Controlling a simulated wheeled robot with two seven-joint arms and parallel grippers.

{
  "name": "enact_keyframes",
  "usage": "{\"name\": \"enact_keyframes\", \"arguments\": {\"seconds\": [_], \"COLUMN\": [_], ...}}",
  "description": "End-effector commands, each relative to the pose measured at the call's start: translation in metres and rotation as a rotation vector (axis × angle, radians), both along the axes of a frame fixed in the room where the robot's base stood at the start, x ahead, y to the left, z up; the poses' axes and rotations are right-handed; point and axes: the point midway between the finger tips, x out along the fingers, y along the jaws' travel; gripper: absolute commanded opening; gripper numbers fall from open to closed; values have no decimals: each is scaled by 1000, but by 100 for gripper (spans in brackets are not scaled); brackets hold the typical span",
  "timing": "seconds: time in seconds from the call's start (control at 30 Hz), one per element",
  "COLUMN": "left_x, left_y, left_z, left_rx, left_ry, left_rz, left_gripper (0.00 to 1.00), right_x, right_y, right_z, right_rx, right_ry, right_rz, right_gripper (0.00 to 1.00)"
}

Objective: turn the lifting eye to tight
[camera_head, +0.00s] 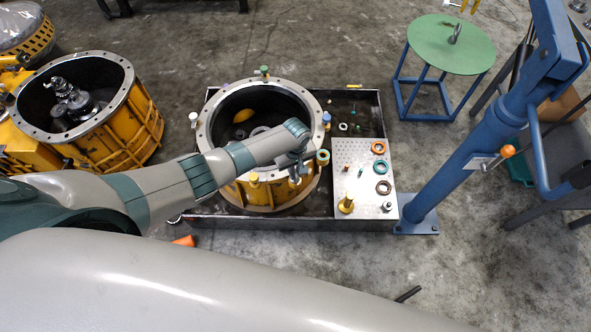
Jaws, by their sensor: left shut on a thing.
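My left gripper (296,172) is at the near right part of the rim of the round yellow housing (268,195). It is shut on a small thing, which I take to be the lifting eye. The fingers and wrist hide most of it, so I cannot tell how it sits against the rim. Small coloured pieces stand around the rim: a green one (264,71), a white one (193,117), a blue one (326,118) and a yellow one (254,180). A teal and yellow piece (323,157) is just right of the gripper. My right gripper is not in view.
The housing stands in a dark tray (365,100). A perforated plate (355,180) at its right holds rings and small parts. A blue crane post (455,165) stands right. A green round stool (435,45) carries a grey hook-like piece (455,33). Another yellow housing (130,130) is left.

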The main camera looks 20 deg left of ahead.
Motion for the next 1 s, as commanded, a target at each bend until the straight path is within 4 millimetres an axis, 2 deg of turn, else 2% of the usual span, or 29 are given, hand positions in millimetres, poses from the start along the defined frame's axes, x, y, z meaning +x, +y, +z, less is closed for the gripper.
{"name": "enact_keyframes", "arguments": {"seconds": [0.1, 0.3, 0.7, 1.0], "left_x": [-2, -2, -1, -1], "left_y": [0, 1, 2, 4], "left_z": [3, 1, 1, 0], "left_rx": [-1, 0, 0, 0], "left_ry": [4, 4, 1, 0], "left_rz": [-90, -274, -656, -942], "left_gripper": [0, 0, 0, 0], "right_x": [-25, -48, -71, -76], "right_y": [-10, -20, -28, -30], "right_z": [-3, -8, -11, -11], "right_rx": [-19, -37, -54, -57], "right_ry": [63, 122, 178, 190], "right_rz": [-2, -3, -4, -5], "right_gripper": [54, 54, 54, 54]}}
